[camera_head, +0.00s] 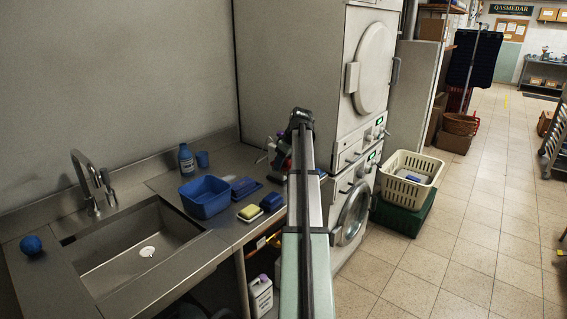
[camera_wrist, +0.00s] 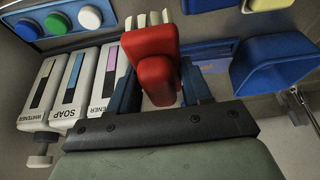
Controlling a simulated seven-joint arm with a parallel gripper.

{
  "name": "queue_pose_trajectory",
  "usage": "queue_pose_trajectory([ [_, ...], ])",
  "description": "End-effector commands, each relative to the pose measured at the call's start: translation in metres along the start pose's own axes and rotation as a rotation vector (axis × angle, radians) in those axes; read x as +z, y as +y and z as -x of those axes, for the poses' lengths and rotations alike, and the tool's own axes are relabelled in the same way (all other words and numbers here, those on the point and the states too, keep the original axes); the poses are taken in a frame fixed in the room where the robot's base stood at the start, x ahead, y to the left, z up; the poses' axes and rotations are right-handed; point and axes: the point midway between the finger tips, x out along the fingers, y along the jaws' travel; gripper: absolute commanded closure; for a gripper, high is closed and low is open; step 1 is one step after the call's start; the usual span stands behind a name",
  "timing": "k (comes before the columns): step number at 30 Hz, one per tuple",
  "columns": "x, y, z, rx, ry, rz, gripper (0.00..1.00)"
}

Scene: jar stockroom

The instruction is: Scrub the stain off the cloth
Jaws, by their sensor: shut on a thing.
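My gripper (camera_wrist: 160,88) is shut on a red scrub brush (camera_wrist: 150,52) with pale bristles, seen in the wrist view. In the head view the brush shows only as a small red patch (camera_head: 284,152) beside my arm, over the back of the counter. A flat blue piece (camera_head: 244,187) lies on the counter beside the blue basin (camera_head: 205,197); I cannot tell whether it is the cloth. My arm hides part of the counter's right end.
A yellow sponge (camera_head: 250,212) and a dark blue block (camera_head: 271,202) lie near the counter's front edge. The sink (camera_head: 135,250) is at left, the stacked machines (camera_head: 350,180) at right.

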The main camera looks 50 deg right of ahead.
Motion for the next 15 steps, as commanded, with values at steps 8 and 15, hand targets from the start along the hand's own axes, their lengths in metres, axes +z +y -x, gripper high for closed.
queue_pose_trajectory([
  [8, -0.041, -0.04, -0.014, -0.025, 0.002, 0.066, 0.76],
  [15, -0.097, -0.101, -0.03, -0.055, 0.004, 0.162, 0.76],
])
